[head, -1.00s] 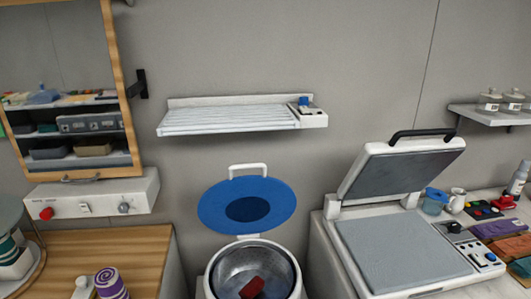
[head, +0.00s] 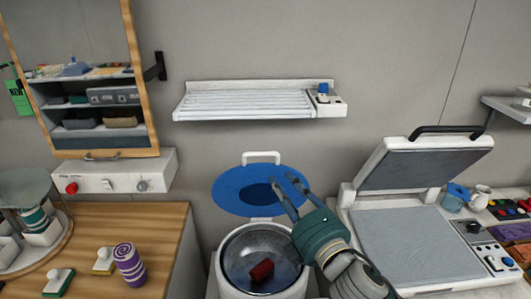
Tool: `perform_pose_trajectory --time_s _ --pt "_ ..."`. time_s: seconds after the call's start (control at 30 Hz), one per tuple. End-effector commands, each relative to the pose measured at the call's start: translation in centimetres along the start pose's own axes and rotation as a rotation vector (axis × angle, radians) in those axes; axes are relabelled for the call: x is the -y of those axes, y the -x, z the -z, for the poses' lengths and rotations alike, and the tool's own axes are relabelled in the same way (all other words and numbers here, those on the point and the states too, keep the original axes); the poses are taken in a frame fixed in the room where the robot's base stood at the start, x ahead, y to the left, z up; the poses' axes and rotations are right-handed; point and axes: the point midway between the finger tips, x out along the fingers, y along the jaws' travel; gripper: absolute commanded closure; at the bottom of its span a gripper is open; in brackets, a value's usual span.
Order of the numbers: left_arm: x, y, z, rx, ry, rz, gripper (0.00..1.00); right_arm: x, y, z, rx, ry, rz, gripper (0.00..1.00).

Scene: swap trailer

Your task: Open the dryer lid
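The dryer looks like a white round tub (head: 226,284) with a metal drum, at the bottom centre of the head view. Its blue round lid (head: 232,197) with a darker blue centre stands raised behind the opening, with a white handle (head: 262,156) on top. A dark red item (head: 262,270) lies inside the drum. My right gripper (head: 282,180) is in front of the right part of the lid, its two fingers apart and nothing between them. Whether it touches the lid I cannot tell. My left gripper is not in view.
A heat press (head: 410,250) with a raised upper plate stands at the right. A slatted wall shelf (head: 245,104) hangs above the dryer. At the left, a wooden counter (head: 150,225) carries a purple spiral roll (head: 128,264) and stamps, below a wood-framed cabinet (head: 139,90).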

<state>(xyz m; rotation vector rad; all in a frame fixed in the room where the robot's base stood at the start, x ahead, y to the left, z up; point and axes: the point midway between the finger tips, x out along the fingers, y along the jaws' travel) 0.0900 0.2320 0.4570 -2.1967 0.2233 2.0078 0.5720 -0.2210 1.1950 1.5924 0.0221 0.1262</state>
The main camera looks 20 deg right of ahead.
Motion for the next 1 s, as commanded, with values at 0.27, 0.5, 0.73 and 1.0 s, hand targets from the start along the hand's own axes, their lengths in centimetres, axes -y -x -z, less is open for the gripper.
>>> perform_pose_trajectory --time_s 0.27,0.5,0.73,1.0 --pt "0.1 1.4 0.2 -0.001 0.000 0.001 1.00 -1.9 -2.7 0.5 -0.020 0.045 -0.037 0.74" --pt "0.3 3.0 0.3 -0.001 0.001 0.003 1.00 -2.1 -7.3 0.6 -0.018 0.042 -0.035 0.74" --pt "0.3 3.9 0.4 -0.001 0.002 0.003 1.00 -1.8 -10.2 0.7 -0.019 0.041 -0.032 0.74" --pt "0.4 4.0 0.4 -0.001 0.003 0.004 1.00 -1.7 -10.9 0.7 -0.020 0.041 -0.032 0.74"
